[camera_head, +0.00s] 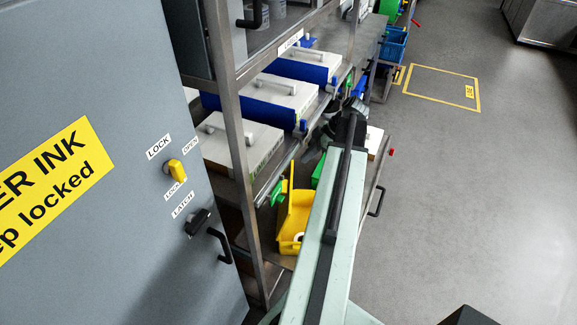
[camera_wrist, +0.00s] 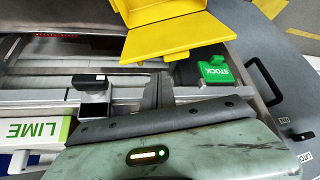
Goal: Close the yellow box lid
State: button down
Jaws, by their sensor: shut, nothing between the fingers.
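The yellow box (camera_head: 292,246) stands on a low shelf in the head view, left of my arm, which hides its right side. Its lid (camera_head: 296,212) is open and stands up from the box. A small white ring-like thing shows at the box opening. In the wrist view the yellow lid (camera_wrist: 165,42) shows at the top centre as a flat panel, with part of the box (camera_wrist: 150,10) above it, cut by the picture edge. My gripper (camera_head: 331,127) is dark, shut and empty at the far end of my arm, beyond the box and apart from it.
A white and green LIME box (camera_wrist: 32,130) is at the left. Lidded white boxes (camera_head: 240,140) fill the shelf above. A metal post (camera_head: 226,95) and grey cabinet (camera_head: 80,60) stand left. Floor at right (camera_head: 470,200) is clear.

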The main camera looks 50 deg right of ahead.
aim_at(290, 177)
jog(key=b+x, duration=0.7)
jog(key=x, duration=0.3)
jog(key=shift+b, duration=0.4)
jog(key=shift+w, duration=0.1)
jog(key=shift+a, duration=0.1)
jog(key=shift+w, duration=0.1)
